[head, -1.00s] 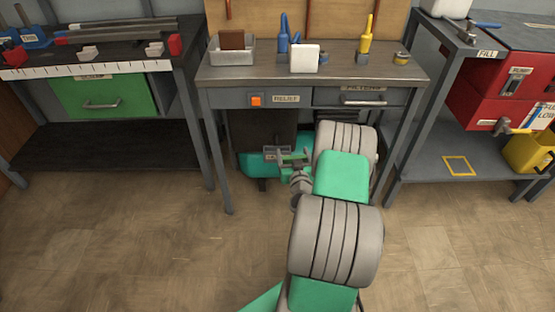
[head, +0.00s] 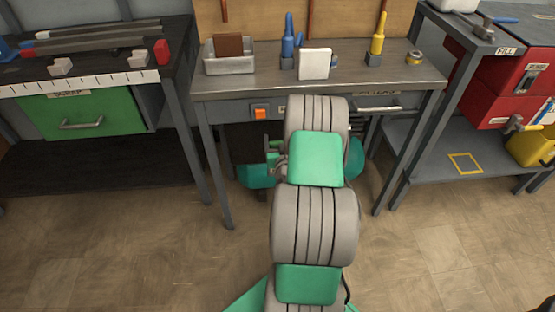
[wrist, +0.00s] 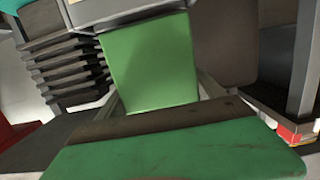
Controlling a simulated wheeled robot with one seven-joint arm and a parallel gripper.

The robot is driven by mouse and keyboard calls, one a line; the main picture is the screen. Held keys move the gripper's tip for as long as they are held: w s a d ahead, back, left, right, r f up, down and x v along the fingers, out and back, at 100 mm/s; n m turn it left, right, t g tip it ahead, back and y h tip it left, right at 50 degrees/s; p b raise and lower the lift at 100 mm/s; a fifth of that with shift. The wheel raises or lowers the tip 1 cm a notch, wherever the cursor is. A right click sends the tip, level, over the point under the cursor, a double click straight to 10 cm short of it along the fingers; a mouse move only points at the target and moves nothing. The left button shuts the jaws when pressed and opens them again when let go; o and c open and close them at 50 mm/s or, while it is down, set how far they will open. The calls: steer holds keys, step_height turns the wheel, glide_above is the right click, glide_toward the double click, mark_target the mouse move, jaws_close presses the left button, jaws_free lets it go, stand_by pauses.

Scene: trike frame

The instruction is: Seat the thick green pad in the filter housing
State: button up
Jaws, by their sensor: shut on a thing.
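A smooth, bright green block, which looks like the thick green pad (wrist: 150,62), stands in the middle of the wrist view. Pale grey strips flank it on both sides. A small green piece also shows by my gripper (head: 272,155) in the head view, low in front of the bench. My gripper is shut on the pad; its fingers are mostly hidden behind my arm. I cannot clearly tell which part is the filter housing. A grey part (wrist: 130,12) lies over the pad's top edge; I cannot tell whether they touch.
A worn green panel with a brown edge (wrist: 180,150) crosses the bottom of the wrist view. Dark stacked fins (wrist: 72,72) stand at its left. The bench (head: 330,85) carries a tray (head: 230,62), a white block (head: 314,64) and bottles. The floor at left is clear.

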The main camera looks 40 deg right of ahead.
steer(key=f, duration=0.2)
steer(key=f+b, duration=0.1)
steer(key=f, duration=0.1)
steer(key=f+b, duration=0.1)
steer(key=f, duration=0.1)
steer(key=shift+s+d+f, duration=0.1)
steer(key=shift+d+f, duration=0.15)
steer(key=shift+r, duration=0.15)
steer(key=o, duration=1.3)
steer(key=shift+a, duration=0.1)
